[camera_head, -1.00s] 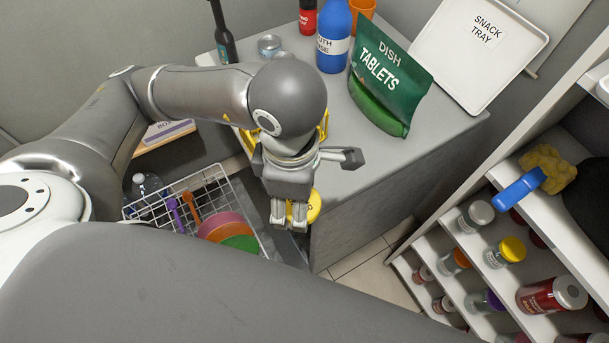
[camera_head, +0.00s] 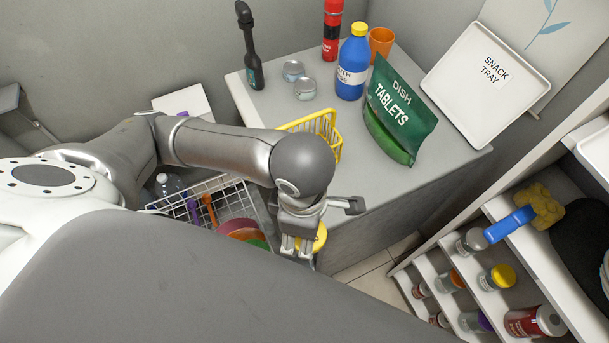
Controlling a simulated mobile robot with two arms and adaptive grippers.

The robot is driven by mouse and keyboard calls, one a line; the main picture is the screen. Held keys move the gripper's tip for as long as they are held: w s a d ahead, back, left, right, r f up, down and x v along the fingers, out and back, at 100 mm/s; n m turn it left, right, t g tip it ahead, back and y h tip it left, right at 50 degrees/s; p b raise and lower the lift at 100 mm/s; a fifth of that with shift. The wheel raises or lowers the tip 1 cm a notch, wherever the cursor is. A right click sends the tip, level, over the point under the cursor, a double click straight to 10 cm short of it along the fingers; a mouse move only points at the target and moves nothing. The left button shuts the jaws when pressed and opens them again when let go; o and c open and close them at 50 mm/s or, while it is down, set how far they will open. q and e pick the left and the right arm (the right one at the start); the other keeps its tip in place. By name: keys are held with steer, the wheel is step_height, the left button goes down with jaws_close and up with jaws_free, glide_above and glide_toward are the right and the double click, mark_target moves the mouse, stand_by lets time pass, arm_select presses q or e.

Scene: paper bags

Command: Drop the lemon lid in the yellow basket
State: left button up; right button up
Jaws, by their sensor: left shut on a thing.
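My left gripper (camera_head: 300,243) points down in front of the counter's near edge. It is shut on a round yellow lid (camera_head: 320,237), which shows partly at its right side; the fingers hide the rest and no lettering can be read. The yellow basket (camera_head: 323,128) stands on the counter, behind my left arm's rounded wrist joint. Its upper rim and slatted right side show; my arm hides its lower left part. The held lid is nearer to me than the basket and apart from it. My right gripper is not in view.
The grey counter (camera_head: 400,165) also holds two small tins (camera_head: 305,88), a blue bottle (camera_head: 353,65), a green dish tablets pouch (camera_head: 398,110) and a snack tray (camera_head: 480,85). A white wire basket (camera_head: 225,190) stands below at left. Shelves with jars (camera_head: 497,277) stand at right.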

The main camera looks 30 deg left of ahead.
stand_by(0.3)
arm_select(q)
steer(key=w+a+r+p, duration=0.2)
steer(key=w+a+r, duration=0.1)
steer(key=w+a, duration=0.3)
steer(key=w+a+r+p, duration=0.3)
steer(key=w, duration=0.5)
steer(key=w+a+r+p, duration=0.2)
steer(key=w+a+r, duration=0.25)
steer(key=w, duration=0.25)
step_height(320, 180, down, 7)
steer(key=b, duration=0.2)
steer(key=shift+w+a, duration=0.2)
steer(key=shift+a, duration=0.1)
steer(key=shift+r, duration=0.1)
steer(key=o, duration=0.8)
steer(key=shift+o, duration=0.2)
steer(key=shift+r, duration=0.1)
